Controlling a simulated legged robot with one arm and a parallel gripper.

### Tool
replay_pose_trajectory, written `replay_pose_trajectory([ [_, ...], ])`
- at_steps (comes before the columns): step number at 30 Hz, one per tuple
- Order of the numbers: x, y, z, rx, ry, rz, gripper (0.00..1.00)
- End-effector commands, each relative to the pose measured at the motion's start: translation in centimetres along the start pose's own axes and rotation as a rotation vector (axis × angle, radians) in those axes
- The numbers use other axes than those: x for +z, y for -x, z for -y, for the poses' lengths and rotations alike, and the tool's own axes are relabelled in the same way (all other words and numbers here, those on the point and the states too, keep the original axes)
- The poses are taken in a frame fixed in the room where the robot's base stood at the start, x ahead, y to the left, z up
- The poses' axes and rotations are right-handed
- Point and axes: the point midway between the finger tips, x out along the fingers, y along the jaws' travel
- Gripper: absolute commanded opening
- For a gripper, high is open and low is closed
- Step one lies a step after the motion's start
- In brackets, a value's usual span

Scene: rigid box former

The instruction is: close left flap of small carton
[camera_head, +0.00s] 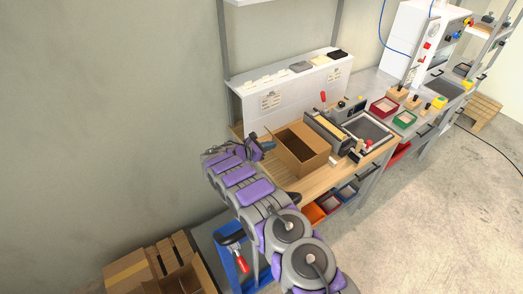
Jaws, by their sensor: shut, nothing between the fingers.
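The small carton (301,157) is a brown cardboard box on the wooden bench top. Its top is open and the dark inside shows. A narrow flap (274,139) stands up along its left side, tilted outward. My gripper (268,145) is at the end of my purple and grey arm, close to the left side of the carton by that flap. It is shut and empty. The picture is too small to tell whether it touches the flap.
A box former machine (327,130) stands right of the carton. A white panel (293,96) rises behind it. Red (384,107) and green (404,119) trays lie further right. Coloured bins hang under the bench. Larger cartons (128,272) stand on the floor at lower left.

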Motion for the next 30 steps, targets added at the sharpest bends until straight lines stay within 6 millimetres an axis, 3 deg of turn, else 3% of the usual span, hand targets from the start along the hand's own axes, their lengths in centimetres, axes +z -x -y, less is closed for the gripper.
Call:
replay_pose_trajectory([
  [30,1.6,-1.1,0.0,-0.001,-0.001,-0.078,0.00],
])
